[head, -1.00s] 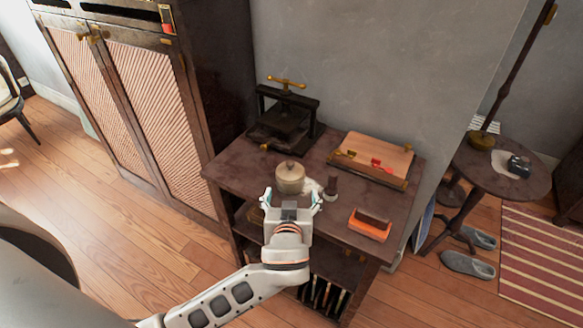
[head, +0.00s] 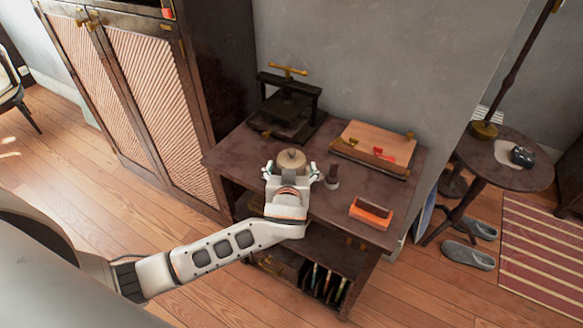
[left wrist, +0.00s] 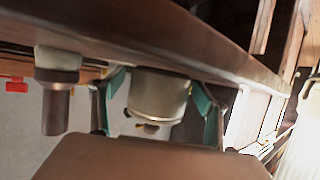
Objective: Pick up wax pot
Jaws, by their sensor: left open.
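In the left wrist view the picture is upside down; the pot (left wrist: 158,97) sits between the two teal-padded fingers of the gripper (left wrist: 160,105). Visible gaps separate both fingers from the pot there. The pot's lower front is hidden by the gripper in the head view. My right gripper is not in view.
A dark-handled stamp (head: 333,176) stands just right of the gripper. An orange box (head: 371,214) lies at the front right. A black press (head: 288,105) and a wooden board (head: 375,148) stand behind. A tall cabinet (head: 150,90) is at the left.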

